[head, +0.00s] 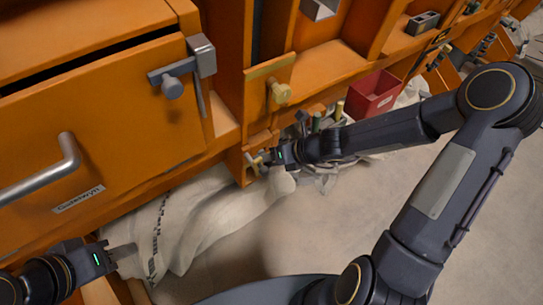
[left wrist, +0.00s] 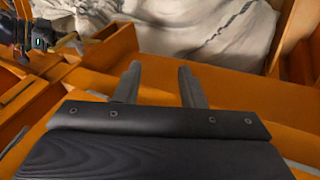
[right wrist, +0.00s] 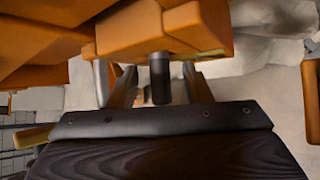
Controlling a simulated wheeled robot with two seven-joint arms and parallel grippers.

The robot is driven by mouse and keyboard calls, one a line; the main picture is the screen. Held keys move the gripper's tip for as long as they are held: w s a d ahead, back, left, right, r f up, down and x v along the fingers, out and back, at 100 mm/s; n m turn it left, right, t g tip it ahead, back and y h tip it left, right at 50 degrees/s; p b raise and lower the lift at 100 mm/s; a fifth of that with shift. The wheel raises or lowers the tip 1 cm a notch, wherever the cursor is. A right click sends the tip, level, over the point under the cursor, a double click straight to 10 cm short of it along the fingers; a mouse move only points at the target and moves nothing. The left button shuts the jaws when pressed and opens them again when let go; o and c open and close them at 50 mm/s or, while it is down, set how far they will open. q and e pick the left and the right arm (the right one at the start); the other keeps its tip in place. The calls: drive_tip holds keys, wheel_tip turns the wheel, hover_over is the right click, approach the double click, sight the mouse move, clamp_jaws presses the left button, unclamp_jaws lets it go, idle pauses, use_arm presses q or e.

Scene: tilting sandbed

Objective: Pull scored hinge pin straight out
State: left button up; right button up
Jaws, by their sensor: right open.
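A dark grey cylindrical pin (right wrist: 160,80) hangs from the underside of an orange block (right wrist: 165,32) in the right wrist view. No scoring on it can be made out. My right gripper (right wrist: 158,84) is open, its fingers on either side of the pin with gaps visible. In the head view, my right gripper (head: 262,159) is at the low orange bracket (head: 242,168), which hides the pin. My left gripper (head: 122,252) is low at the left, far from the pin. In the left wrist view, the left gripper (left wrist: 160,82) is open and empty.
An orange drawer (head: 120,125) with a bar handle and a grey latch (head: 190,68) is at left. White sacks (head: 190,215) lie below. A red bin (head: 373,95) stands behind. Grey floor is open at right.

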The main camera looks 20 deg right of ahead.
clamp_jaws()
drive_tip(key=shift+s+d, duration=0.1)
drive_tip(key=s, duration=0.1)
drive_tip(key=s+d+b, duration=0.1)
drive_tip(key=shift+s+f, duration=0.2)
drive_tip(key=shift+s, duration=0.1)
idle(0.4)
drive_tip(key=shift+s, duration=0.1)
drive_tip(key=s, duration=0.1)
drive_tip(key=b, duration=0.1)
drive_tip(key=s+d, duration=0.1)
drive_tip(key=shift+s+f, duration=0.3)
idle(0.3)
drive_tip(key=shift+s+d+f+b, duration=0.15)
drive_tip(key=shift+s+d+b, duration=0.1)
drive_tip(key=shift+s, duration=0.45)
drive_tip(key=shift+s+d+f+b, duration=0.1)
drive_tip(key=shift+s+d+b, duration=0.15)
drive_tip(key=shift+s, duration=0.45)
